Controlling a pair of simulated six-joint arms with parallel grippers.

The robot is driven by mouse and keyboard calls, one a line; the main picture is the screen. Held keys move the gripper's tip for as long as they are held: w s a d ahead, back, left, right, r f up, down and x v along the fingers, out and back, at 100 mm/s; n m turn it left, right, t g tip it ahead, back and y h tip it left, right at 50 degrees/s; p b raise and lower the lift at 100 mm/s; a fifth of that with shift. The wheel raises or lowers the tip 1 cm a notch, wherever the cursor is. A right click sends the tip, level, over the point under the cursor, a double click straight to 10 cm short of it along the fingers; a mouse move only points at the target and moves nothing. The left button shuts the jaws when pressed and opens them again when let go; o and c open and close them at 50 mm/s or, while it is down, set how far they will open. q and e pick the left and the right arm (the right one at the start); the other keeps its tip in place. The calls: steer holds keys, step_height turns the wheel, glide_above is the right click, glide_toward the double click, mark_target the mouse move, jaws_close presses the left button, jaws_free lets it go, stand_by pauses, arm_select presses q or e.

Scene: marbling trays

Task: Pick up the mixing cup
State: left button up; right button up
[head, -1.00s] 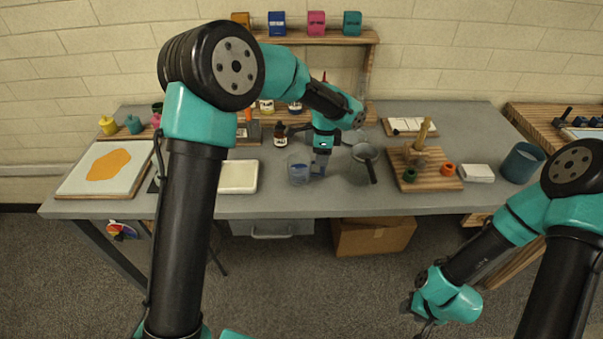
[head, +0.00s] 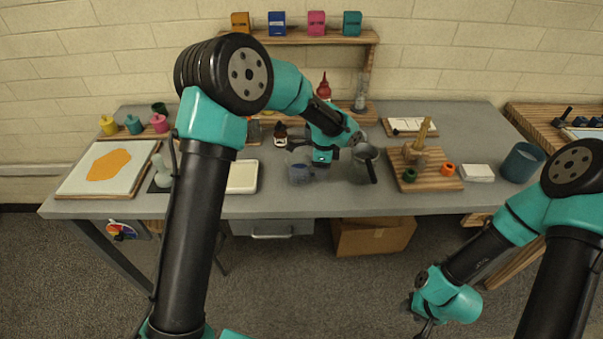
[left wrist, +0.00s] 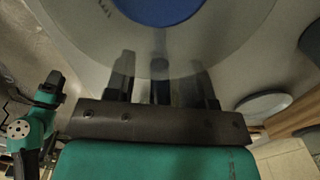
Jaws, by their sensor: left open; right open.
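The mixing cup (head: 299,174) is a clear cup with blue in it, standing upright on the grey table. My left gripper (head: 317,168) is open at its right side in the head view, with the fingers hard to make out. In the left wrist view the cup (left wrist: 232,22) fills the top, with blue inside. The open fingers of my left gripper (left wrist: 161,75) overlap its clear wall there; I cannot tell whether they touch it. My right gripper (head: 424,328) is open and empty, low in front of the table, partly cut from clear sight.
A grey pot with a dark handle (head: 366,161) stands just right of my left gripper. A dark bottle (head: 280,135) stands behind the cup, and a cream tray (head: 243,177) lies to its left. A wooden board (head: 433,182) with small pots is further right.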

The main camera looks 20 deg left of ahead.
arm_select(q)
jaws_close()
stand_by(0.5)
